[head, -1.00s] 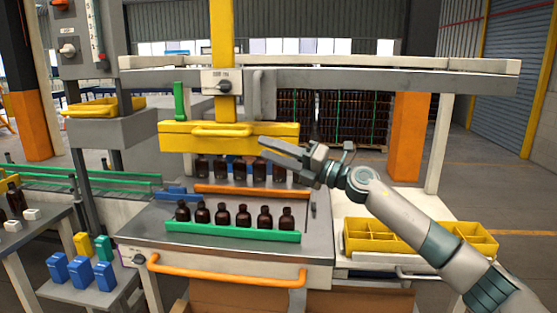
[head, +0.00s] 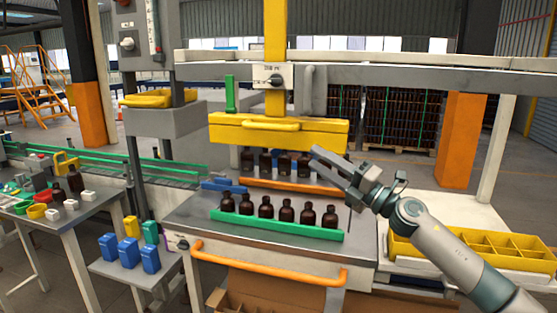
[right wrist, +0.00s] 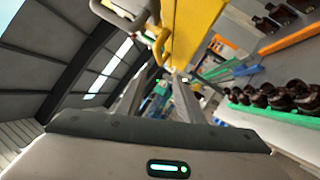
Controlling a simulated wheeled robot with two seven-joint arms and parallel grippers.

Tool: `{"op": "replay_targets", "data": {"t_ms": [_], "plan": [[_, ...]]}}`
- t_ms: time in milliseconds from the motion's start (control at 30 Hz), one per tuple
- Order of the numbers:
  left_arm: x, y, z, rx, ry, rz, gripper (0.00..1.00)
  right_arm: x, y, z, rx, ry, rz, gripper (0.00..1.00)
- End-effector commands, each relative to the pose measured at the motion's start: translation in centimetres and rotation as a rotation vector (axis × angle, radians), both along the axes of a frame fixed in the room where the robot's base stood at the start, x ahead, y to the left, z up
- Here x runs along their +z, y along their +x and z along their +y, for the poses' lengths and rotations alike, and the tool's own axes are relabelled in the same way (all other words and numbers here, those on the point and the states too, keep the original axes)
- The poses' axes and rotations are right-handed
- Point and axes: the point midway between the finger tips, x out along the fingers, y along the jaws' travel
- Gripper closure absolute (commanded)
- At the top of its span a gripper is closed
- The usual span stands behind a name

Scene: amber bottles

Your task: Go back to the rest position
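My right gripper (head: 335,168) is in front of the yellow press head (head: 235,131), with its fingers pointing up and to the left. In the right wrist view its two fingers (right wrist: 157,98) stand apart with nothing between them. A row of several amber bottles (head: 266,207) stands upright along a green rail (head: 277,228) on the grey machine table (head: 195,213), below and left of the gripper. They also show at the right of the right wrist view (right wrist: 275,96). My left gripper is in neither current view.
More amber bottles (head: 265,163) stand behind an orange bar (head: 290,185) under the press head. Yellow divided trays (head: 480,250) are at the right. Blue blocks (head: 130,251) stand on a low side table. An orange handle (head: 270,262) runs along the machine's front.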

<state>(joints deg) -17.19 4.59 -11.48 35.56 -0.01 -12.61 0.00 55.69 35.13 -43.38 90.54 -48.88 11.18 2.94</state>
Motion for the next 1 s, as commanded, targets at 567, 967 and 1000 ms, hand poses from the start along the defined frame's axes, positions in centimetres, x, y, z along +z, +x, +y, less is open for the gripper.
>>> {"op": "replay_targets", "data": {"t_ms": [567, 967, 1000], "plan": [[0.0, 0.0, 0.0, 0.0, 0.0, 0.0, 0.59, -18.9, -6.5, -3.5, -0.307, 0.708, 0.548, 0.66], [0.0, 0.0, 0.0, 0.001, 0.0, 0.0, 0.59, -36.7, -18.8, -8.2, -0.678, 1.037, 1.063, 0.66], [0.0, 0.0, 0.0, 0.0, 0.0, 0.0, 0.59, -38.5, -20.6, -8.6, -0.72, 1.06, 1.118, 0.66]]}}
